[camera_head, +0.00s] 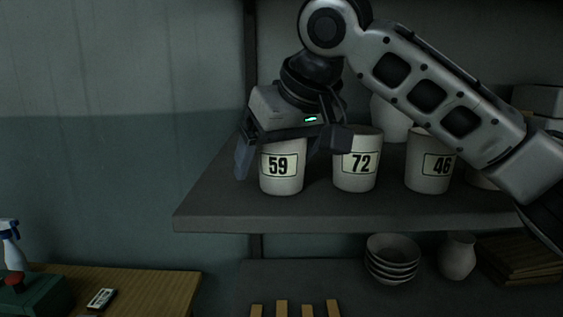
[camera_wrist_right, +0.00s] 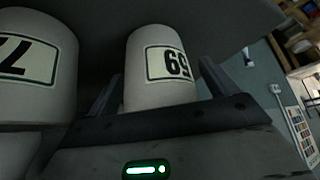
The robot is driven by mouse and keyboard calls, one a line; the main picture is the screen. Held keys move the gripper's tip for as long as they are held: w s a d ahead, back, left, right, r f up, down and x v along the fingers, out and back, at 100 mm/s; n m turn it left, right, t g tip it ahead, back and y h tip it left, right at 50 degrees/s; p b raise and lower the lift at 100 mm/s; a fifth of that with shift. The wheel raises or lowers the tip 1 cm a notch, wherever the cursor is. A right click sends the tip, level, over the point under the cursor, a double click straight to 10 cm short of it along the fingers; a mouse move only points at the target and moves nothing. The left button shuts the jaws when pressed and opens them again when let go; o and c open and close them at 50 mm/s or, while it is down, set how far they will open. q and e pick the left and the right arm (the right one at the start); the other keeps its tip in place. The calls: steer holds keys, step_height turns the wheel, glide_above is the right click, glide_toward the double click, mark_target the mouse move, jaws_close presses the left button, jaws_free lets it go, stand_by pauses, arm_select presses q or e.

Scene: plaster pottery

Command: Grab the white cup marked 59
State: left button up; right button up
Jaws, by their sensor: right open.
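The white cup marked 59 (camera_head: 281,178) stands upright on the grey shelf (camera_head: 340,213), at the left of a row of white cups. It also shows in the right wrist view (camera_wrist_right: 160,75), its label upside down there. My right gripper (camera_head: 283,163) is open, its fingers on either side of the cup. In the right wrist view its fingers (camera_wrist_right: 165,90) flank the cup, and dark gaps show between them and the cup's wall. The cup's upper part is hidden behind the gripper in the head view. My left gripper is not in view.
The white cup marked 72 (camera_head: 355,176) stands close to the right, near one finger. The cup marked 46 (camera_head: 428,175) is further right. Bowls (camera_head: 391,262) and a small vase (camera_head: 457,257) sit on the lower shelf. Left of the cup, the shelf is clear to its edge.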

steer(key=c, duration=1.2)
steer(key=shift+o, duration=0.2)
steer(key=shift+r, duration=0.15)
